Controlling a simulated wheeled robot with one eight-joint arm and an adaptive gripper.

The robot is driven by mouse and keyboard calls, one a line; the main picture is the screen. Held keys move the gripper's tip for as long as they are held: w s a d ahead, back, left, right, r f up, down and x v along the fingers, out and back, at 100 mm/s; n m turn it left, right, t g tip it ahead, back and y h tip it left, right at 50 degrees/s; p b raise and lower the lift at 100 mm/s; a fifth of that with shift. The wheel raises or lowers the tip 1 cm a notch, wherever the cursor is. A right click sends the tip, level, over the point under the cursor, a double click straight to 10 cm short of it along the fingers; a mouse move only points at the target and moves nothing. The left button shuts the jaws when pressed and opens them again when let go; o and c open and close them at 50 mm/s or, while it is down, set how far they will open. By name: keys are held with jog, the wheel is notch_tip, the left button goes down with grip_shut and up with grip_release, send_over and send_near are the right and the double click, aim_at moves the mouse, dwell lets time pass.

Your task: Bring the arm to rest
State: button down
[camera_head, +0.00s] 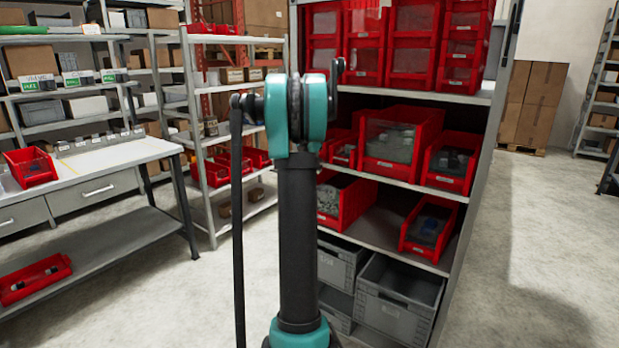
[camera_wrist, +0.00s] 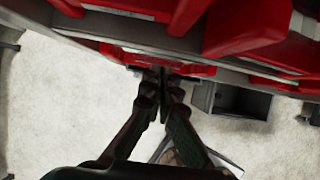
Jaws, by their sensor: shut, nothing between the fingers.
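My arm (camera_head: 297,210) stands upright in the middle of the head view, with teal joints and a black link, in front of the shelving unit. My gripper (camera_wrist: 163,80) shows in the wrist view with its fingers together, shut and empty. In that view the fingertips lie over the edge of a shelf with red bins (camera_wrist: 252,24). I cannot tell whether they touch it. The gripper itself cannot be made out in the head view, where the arm hides part of the shelves.
The shelving unit holds red bins (camera_head: 391,143) and, at the bottom, grey crates (camera_head: 398,302). A workbench (camera_head: 112,158) with a red bin (camera_head: 30,167) stands at left. Cardboard boxes (camera_head: 531,105) are stacked at the back right. The floor at right (camera_head: 535,240) is clear.

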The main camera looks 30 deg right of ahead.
jog(key=shift+d+r, duration=0.1)
jog(key=shift+r, duration=0.1)
jog(key=s+a+f+m+t+y, duration=0.1)
jog(key=s+a+f+m, duration=0.15)
jog(key=a, duration=0.55)
jog(key=s+a+f+m, duration=0.2)
jog(key=s+a+m, duration=0.2)
jog(key=a, duration=0.5)
jog(key=s+a+f+m+t+y, duration=0.15)
jog(key=s+a+m, duration=0.25)
jog(key=a, duration=0.4)
jog(key=s+a+f+m+y, duration=0.1)
jog(key=s+a+f+m, duration=0.5)
jog(key=s+a, duration=0.3)
jog(key=s+a+f+m+y, duration=0.1)
jog(key=s+a+f+m, duration=0.5)
jog(key=s, duration=0.7)
jog(key=a+f, duration=0.2)
jog(key=a, duration=0.1)
jog(key=shift+s+a, duration=0.15)
jog(key=shift+a, duration=0.2)
jog(key=shift+d+y, duration=0.1)
jog(key=shift+y, duration=0.15)
